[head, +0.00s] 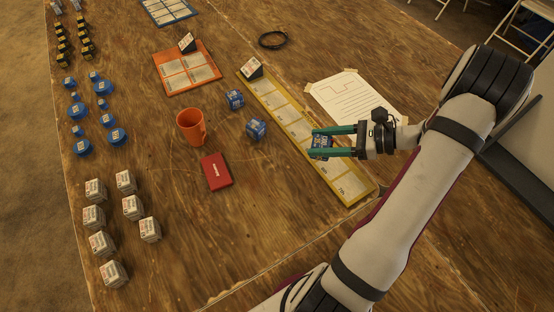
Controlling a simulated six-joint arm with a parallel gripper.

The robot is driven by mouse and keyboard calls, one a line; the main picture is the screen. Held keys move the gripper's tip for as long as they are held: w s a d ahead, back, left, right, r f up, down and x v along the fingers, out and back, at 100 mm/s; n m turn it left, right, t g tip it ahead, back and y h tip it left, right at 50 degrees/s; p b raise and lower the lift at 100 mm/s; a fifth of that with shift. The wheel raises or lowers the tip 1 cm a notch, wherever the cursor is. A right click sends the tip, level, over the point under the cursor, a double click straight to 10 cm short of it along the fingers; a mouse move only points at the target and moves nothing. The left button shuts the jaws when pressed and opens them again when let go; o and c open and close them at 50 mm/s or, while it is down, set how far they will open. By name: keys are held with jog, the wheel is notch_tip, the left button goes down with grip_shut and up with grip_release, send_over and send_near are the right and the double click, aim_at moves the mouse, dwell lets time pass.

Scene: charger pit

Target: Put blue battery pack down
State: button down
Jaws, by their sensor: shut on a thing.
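The blue battery pack (321,145) is between the green fingers of my gripper (322,142). My gripper is shut on it, over the middle of the yellow-framed strip of pale cells (343,186). I cannot tell whether the pack touches the strip or is held above it. Two other blue blocks with pale labels, one here (234,99) and one nearer (256,129), lie on the table left of the strip.
An orange mug (191,127) and a red box (216,171) stand left of the strip. A paper sheet (345,94) lies behind my gripper.

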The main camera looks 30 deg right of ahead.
jog(key=x, duration=0.4)
jog(key=d+f+x, duration=0.1)
jog(key=x, duration=0.7)
jog(key=shift+w+d+f, duration=0.2)
jog(key=shift+w+f, duration=0.1)
jog(key=shift+w, duration=0.05)
notch_tip(320, 180, down, 4)
jog(key=shift+w+a+f, duration=0.1)
jog(key=shift+w+f, duration=0.05)
jog(key=shift+f, duration=0.1)
jog(key=shift+c, duration=1)
grip_release()
